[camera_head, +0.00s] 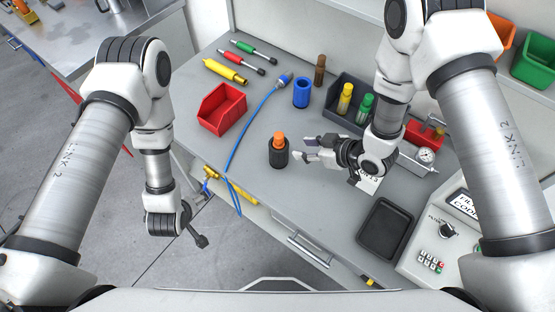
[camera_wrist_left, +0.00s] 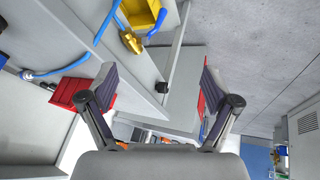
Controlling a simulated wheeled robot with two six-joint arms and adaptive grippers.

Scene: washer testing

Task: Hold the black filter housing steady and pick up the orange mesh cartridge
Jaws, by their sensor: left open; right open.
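The black filter housing (camera_head: 278,156) stands upright near the middle of the grey workbench in the head view. The orange mesh cartridge (camera_head: 279,137) sticks up out of its top. My right gripper (camera_head: 303,149) is open and level, just to the right of the housing, its fingertips pointing at it and apparently not touching it. My left gripper (camera_head: 200,241) hangs off the front of the bench, to the left of and well away from the housing. The left wrist view shows its two fingers (camera_wrist_left: 157,85) spread apart with nothing between them.
A blue hose (camera_head: 241,137) runs along the bench left of the housing. A red bin (camera_head: 221,109), blue cylinder (camera_head: 302,92) and dark bin with yellow and green cartridges stand behind. A black tray (camera_head: 386,230) and control box (camera_head: 445,247) are at the right. Bench around the housing's front is clear.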

